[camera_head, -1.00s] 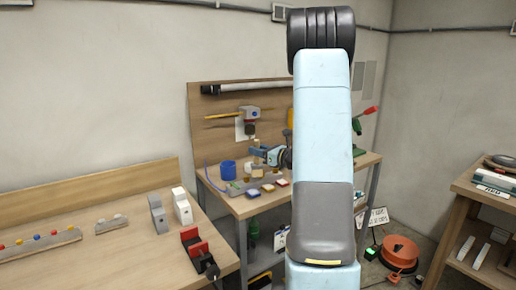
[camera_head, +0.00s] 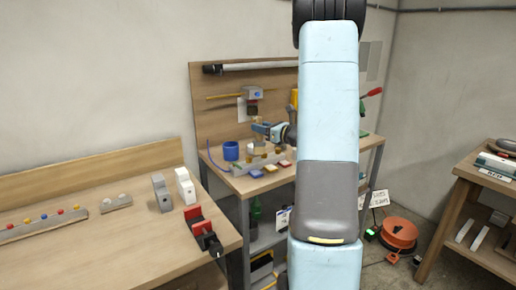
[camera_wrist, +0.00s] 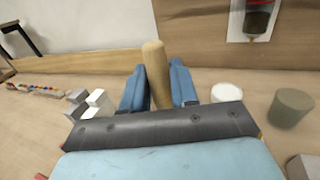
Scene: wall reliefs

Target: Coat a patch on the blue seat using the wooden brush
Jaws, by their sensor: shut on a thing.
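My gripper (camera_head: 262,130) is over the far workbench in the head view. In the wrist view its two blue jaws (camera_wrist: 156,92) are shut on an upright wooden handle (camera_wrist: 156,68), which looks like the wooden brush. The brush's lower end is hidden behind the dark gripper body. A small blue pad (camera_head: 256,173), which looks like the blue seat, lies near the bench's front edge in the head view, below my gripper. I see no contact between brush and pad.
A blue pot (camera_head: 231,151) stands left of my gripper. Yellow (camera_head: 270,168) and red (camera_head: 285,163) pads lie beside the blue one. The wrist view shows a white round piece (camera_wrist: 226,92) and a grey-green cylinder (camera_wrist: 291,107) on the right.

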